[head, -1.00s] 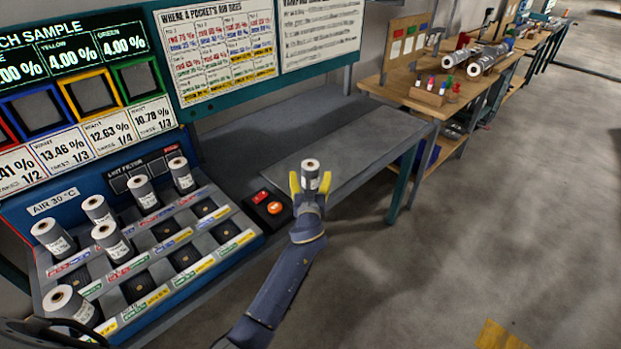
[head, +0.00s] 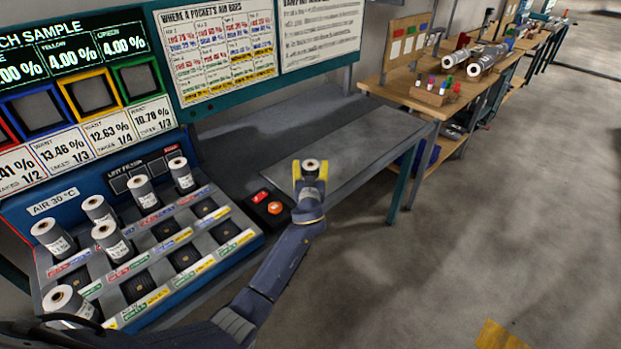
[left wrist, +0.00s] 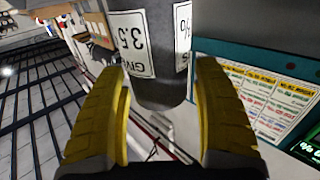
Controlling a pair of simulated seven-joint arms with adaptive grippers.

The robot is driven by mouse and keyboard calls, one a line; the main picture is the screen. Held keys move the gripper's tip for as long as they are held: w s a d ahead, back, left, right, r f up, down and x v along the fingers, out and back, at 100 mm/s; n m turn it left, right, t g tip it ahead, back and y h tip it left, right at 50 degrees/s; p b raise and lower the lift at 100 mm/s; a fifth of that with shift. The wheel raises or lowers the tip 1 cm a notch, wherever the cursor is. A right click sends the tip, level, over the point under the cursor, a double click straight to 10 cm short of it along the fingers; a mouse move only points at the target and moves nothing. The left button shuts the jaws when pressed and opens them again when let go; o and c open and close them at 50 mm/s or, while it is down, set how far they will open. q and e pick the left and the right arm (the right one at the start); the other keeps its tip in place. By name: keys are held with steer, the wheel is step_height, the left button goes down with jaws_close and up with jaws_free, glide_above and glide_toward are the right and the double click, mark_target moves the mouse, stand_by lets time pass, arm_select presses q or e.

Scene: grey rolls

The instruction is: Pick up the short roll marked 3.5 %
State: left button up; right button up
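The short roll marked 3.5 % (head: 311,164) is grey with a pale end and stands at the near edge of the grey bench. In the left wrist view the roll (left wrist: 155,85) shows a white label reading "3.5" upside down. My left gripper (head: 310,172) has its yellow fingers on either side of the roll. In the left wrist view narrow gaps seem to show between the roll and the fingers, so it looks open around it. The fingers hide the roll's lower part in the head view. My right gripper is not in view.
Several other labelled rolls stand in a pocketed rack (head: 215,262) at left. A small dark box with red and orange buttons (head: 274,208) sits just left of my gripper. The grey bench (head: 365,150) is clear behind the roll. A wooden workbench (head: 400,88) stands farther right.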

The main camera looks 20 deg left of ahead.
arm_select(q)
steer(key=c, duration=1)
steer(key=shift+c, duration=0.5)
steer(key=shift+r, duration=0.1)
